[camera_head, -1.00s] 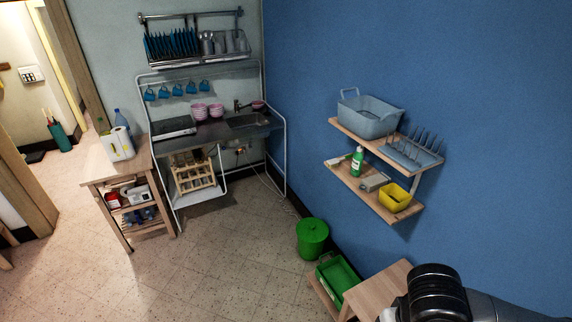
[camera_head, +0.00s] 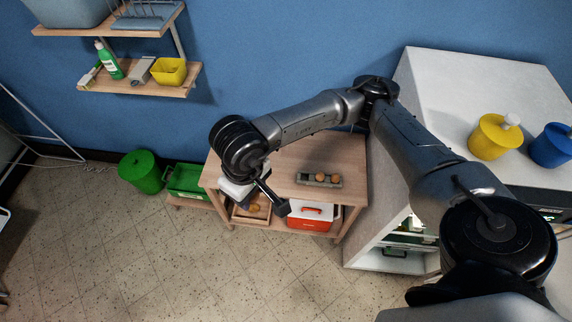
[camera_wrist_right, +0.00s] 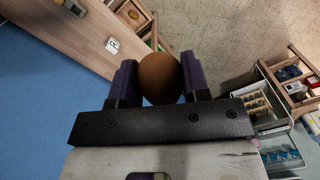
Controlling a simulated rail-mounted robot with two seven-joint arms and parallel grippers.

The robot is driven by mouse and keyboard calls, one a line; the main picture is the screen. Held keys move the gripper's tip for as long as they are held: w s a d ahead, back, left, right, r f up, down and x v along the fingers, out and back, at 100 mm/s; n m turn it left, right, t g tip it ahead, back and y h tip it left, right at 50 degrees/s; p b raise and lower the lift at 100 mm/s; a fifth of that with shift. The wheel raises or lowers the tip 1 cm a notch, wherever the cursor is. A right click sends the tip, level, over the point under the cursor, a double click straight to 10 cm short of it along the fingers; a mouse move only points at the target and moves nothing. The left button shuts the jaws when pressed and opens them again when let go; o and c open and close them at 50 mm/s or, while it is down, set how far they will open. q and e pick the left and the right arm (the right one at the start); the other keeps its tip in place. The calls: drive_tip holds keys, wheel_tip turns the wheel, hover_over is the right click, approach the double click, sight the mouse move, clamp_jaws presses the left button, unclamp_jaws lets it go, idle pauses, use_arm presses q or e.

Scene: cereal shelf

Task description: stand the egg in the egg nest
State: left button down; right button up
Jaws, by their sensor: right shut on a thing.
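A small grey egg nest (camera_head: 307,181) sits on the wooden table top, with brown eggs (camera_head: 320,177) in it. My right arm reaches over the table, and its gripper (camera_head: 276,204) hangs at the table's front left, left of the nest. In the right wrist view, my right gripper (camera_wrist_right: 160,88) is shut on a brown egg (camera_wrist_right: 160,76), held between its two dark fingers. The held egg is not clear in the head view. My left gripper is not in view.
The wooden table (camera_head: 342,152) has bare top around the nest. Below it are a wooden tray (camera_head: 236,213) and a red-and-white box (camera_head: 311,214). A tall white cabinet (camera_head: 455,85) stands right of the table; a green bin (camera_head: 141,172) stands left. Wall shelves hang at upper left.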

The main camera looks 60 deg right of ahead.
wheel_tip(320, 180, down, 13)
drive_tip(key=d+b, duration=0.2)
drive_tip(key=b, duration=0.9)
drive_tip(key=m+b, duration=2.1)
drive_tip(key=b, duration=1.3)
hover_over(303, 165)
drive_tip(key=shift+h, duration=0.3)
wheel_tip(303, 165, down, 37)
drive_tip(key=shift+r, duration=0.1)
drive_tip(key=shift+s+f, duration=0.1)
drive_tip(key=shift+f, duration=0.55)
wheel_tip(303, 165, down, 3)
drive_tip(key=shift+f+b, duration=0.2)
drive_tip(key=shift+b, duration=0.8)
